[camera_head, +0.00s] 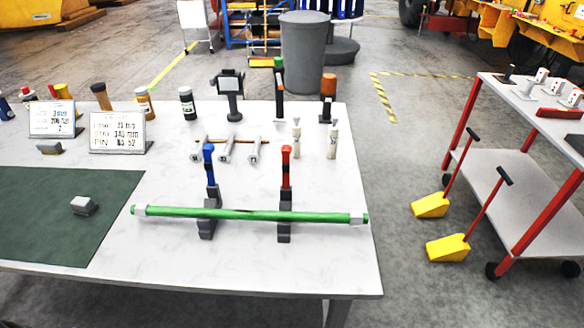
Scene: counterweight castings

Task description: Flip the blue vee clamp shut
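The blue vee clamp (208,153) stands on the white table, its blue handle pointing up from a dark grey body. Its dark base (207,231) shows in front of a green bar (250,215). The bar lies across this base and the base of a red-handled clamp (286,168) to the right, whose handle also points up. The bar has pale ends. The blue handle looks upright, so this clamp seems open; the exact contact with the bar is too small to tell. Neither of my grippers is in view.
The white table (330,270) has a green mat (40,220) with a small grey block (84,206) at left. Behind the clamps lie several small tools, bottles (187,103) and two sign cards (117,131). A red-legged cart (540,190) and yellow wedges (447,248) stand right.

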